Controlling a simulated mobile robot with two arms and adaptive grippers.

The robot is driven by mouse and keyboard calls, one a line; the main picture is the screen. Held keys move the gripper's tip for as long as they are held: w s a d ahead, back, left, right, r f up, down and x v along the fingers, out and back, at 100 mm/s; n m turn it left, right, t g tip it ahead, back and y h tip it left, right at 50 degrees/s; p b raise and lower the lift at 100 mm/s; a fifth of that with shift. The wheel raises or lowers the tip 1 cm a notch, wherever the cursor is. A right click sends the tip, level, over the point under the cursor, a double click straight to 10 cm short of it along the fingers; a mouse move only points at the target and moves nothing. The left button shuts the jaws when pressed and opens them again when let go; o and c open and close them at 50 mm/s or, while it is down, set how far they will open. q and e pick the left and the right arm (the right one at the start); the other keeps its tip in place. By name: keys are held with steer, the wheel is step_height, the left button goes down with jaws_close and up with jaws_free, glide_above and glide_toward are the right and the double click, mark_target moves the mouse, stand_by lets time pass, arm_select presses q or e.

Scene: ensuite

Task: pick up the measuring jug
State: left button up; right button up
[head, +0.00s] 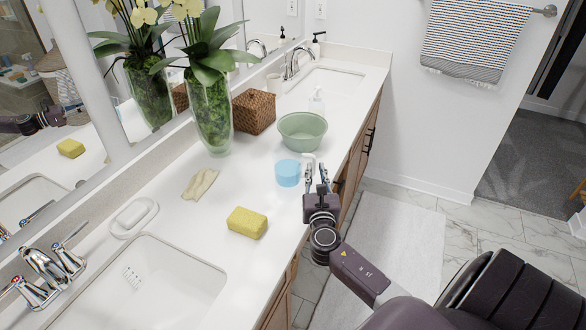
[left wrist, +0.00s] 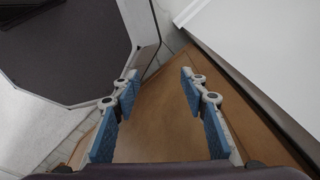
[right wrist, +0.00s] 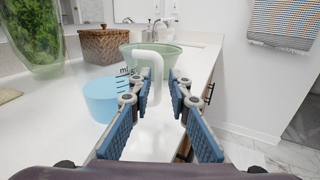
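The measuring jug (head: 288,173) stands upright on the white counter. It is clear with blue contents and dark markings, which show in the right wrist view (right wrist: 105,98). Its white handle (right wrist: 154,58) faces my right gripper. My right gripper (head: 316,174) is open at the counter's front edge, just right of the jug. In the right wrist view its fingertips (right wrist: 161,82) are apart, with the handle in line with the gap; I cannot tell whether it is between them. My left gripper (left wrist: 160,82) is open and empty, below the counter by a brown wooden surface.
A green bowl (head: 302,132) stands just behind the jug, with a woven basket (head: 254,111) and a glass vase (head: 210,115) farther back. A yellow sponge (head: 247,222) and a beige cloth (head: 200,184) lie nearer. A sink (head: 150,285) is at the near left.

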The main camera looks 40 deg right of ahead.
mark_target(314, 163)
steer(key=x, duration=0.4)
steer(key=shift+w+r, duration=0.1)
steer(key=shift+w, duration=0.1)
jaws_close()
steer(key=shift+r, duration=0.1)
